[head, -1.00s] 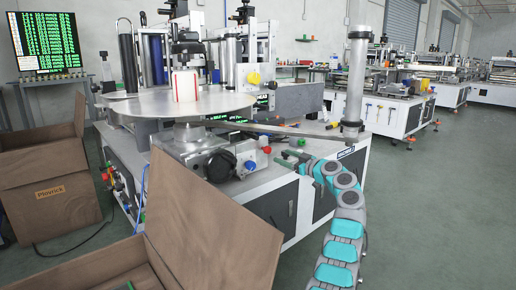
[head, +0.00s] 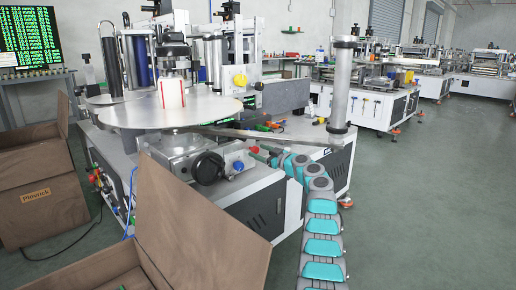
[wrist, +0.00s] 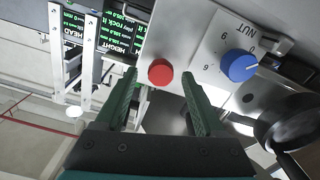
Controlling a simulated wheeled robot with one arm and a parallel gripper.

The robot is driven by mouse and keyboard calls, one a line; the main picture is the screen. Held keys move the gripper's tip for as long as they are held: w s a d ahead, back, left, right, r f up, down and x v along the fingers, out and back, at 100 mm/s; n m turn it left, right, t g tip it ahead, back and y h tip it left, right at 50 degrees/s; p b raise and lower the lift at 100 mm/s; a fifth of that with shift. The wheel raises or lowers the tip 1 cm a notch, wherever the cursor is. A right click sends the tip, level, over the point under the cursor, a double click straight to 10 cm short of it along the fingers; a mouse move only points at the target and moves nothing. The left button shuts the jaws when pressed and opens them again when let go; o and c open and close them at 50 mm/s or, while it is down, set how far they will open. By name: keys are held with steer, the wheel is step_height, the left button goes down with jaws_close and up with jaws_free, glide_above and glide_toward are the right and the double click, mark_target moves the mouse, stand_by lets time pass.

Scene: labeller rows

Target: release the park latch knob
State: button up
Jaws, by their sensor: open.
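A round red knob (wrist: 160,72) sits on the light panel of the labeller, and in the head view it shows (head: 254,149) at the machine's front corner. A blue dial knob (wrist: 240,66) sits to its right, beside the label "NUT". I read no label naming the park latch, so I cannot tell which knob it is. My gripper (wrist: 158,88) is open, its two green fingers to the left and right below the red knob, nothing held between them. In the head view my gripper (head: 266,157) is just right of the red knob. Contact does not show.
A dark handwheel (wrist: 292,122) is close to the right finger. A round metal turntable (head: 175,111) with a white-and-red item and a long metal bar (head: 250,134) lie above the knobs. An open cardboard box (head: 190,220) stands in front; floor at right is clear.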

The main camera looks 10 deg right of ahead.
steer(key=shift+w+a+p, duration=0.3)
steer(key=shift+w+p, duration=0.1)
steer(key=shift+p, duration=0.2)
jaws_close()
stand_by(0.4)
stand_by(0.9)
